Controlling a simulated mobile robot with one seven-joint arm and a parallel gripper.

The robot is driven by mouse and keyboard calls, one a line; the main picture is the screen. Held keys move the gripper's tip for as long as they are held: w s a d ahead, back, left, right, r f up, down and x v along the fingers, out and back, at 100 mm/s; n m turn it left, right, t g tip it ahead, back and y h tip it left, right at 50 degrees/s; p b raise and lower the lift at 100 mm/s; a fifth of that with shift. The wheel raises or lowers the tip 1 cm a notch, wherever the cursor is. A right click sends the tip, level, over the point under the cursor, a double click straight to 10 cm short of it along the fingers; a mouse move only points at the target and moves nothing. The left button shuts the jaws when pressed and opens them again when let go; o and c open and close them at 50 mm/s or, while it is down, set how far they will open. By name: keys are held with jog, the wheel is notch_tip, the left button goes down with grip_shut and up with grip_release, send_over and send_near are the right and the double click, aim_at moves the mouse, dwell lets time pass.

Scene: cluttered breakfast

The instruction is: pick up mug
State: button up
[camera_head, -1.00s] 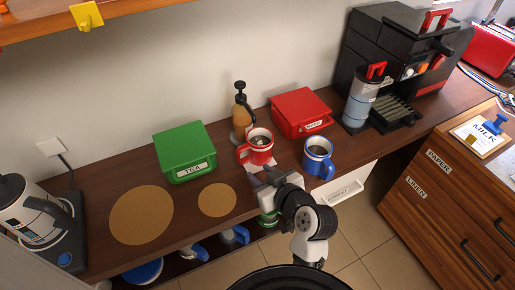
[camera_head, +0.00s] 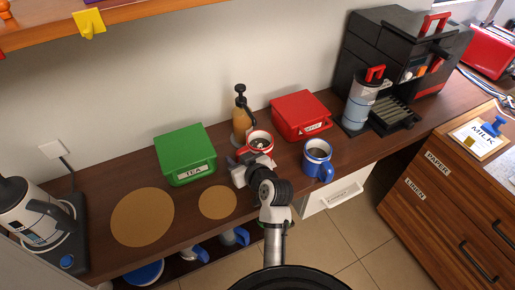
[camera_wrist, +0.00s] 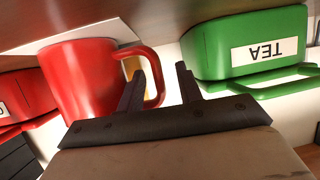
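A red mug (camera_head: 262,136) stands upright on the counter, its lower part hidden behind my arm in the head view. In the wrist view, which looks upside down, the red mug (camera_wrist: 85,80) is at the left with its handle (camera_wrist: 160,80) towards my fingers. My gripper (camera_wrist: 160,85) is open. One finger overlaps the handle's opening and the other is beyond its outer side; I cannot tell whether either touches. In the head view my gripper (camera_head: 238,165) is at the mug's left front. A blue mug (camera_head: 318,158) stands to the right.
A green TEA box (camera_head: 185,153) stands close on the left and a red box (camera_head: 300,114) behind on the right. A pump bottle (camera_head: 241,118) stands behind the red mug. Two round mats (camera_head: 142,216) lie left. The coffee machine (camera_head: 400,60) is far right.

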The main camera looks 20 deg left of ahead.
jog(key=shift+a, duration=0.1)
grip_shut()
jog(key=shift+w+r, duration=0.1)
dwell(0.5)
